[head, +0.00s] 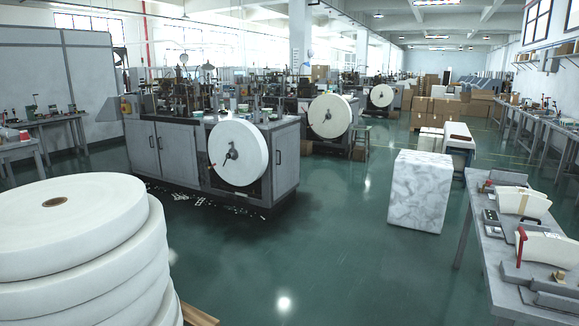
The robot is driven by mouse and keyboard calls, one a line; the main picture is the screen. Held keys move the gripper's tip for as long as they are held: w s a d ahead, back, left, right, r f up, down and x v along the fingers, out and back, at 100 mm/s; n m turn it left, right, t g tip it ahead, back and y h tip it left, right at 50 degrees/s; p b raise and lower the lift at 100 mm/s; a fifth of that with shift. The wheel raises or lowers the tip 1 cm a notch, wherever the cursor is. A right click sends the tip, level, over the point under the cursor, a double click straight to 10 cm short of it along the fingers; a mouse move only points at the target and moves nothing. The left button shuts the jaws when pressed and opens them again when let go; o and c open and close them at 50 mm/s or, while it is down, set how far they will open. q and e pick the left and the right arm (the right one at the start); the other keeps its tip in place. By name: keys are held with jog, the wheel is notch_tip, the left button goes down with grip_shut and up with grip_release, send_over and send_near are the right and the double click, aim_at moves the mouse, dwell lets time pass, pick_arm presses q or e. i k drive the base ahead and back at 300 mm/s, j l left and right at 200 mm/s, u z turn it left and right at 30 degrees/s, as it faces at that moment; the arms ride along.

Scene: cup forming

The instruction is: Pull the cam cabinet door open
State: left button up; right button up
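The nearest forming machine (215,160) stands left of centre on a grey cabinet base. Two grey doors show on the left part of its front: a left door (142,148) and a right door (178,152), both with small dark handles and both looking shut. Another grey panel with a dark upright handle (279,158) is on its right end, and it also looks shut. I cannot tell which of these is the cam cabinet door. A large white paper roll (240,150) covers part of the front. Neither of my grippers is in view.
A stack of big white paper rolls (80,250) fills the lower left. A marbled white block (420,190) stands on the floor at right, beside a grey workbench (497,262). Paper scraps lie by the machine. The green floor (300,245) between is clear.

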aim_at(285, 142)
jog(key=i, duration=4.95)
jog(key=j+u, duration=0.05)
jog(key=j, duration=0.2)
